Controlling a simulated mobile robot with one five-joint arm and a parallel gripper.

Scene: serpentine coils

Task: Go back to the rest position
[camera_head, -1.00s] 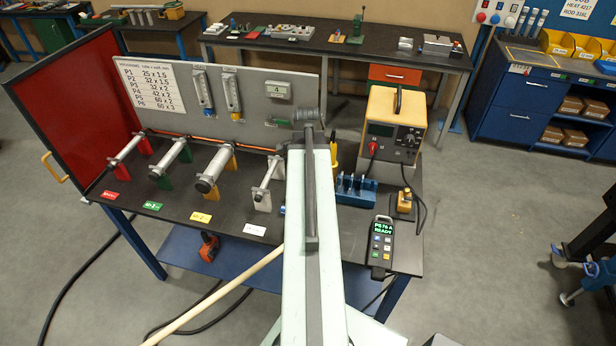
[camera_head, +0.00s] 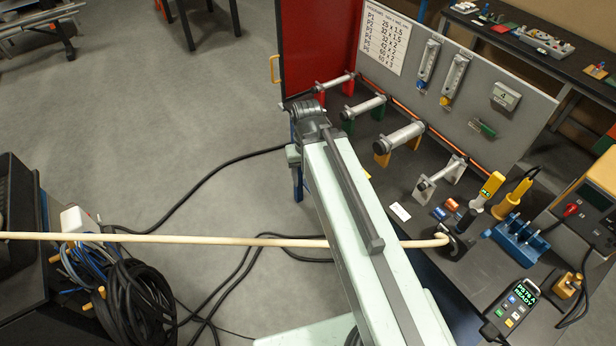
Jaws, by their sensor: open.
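My pale green arm stretches from the bottom of the head view up to the left. It ends in a dark grey ribbed joint near the left end of the workbench (camera_head: 440,205). My gripper's fingers do not show; they are hidden beyond the end of the arm. Nothing held can be seen at the arm's end.
A long cream rod (camera_head: 200,239) runs across the picture, behind my arm, to a bent end over the bench. Coiled black cables (camera_head: 135,295) hang by a dark cart at lower left. A red panel (camera_head: 310,50) stands beyond the arm's end. The grey floor (camera_head: 150,130) at left is open.

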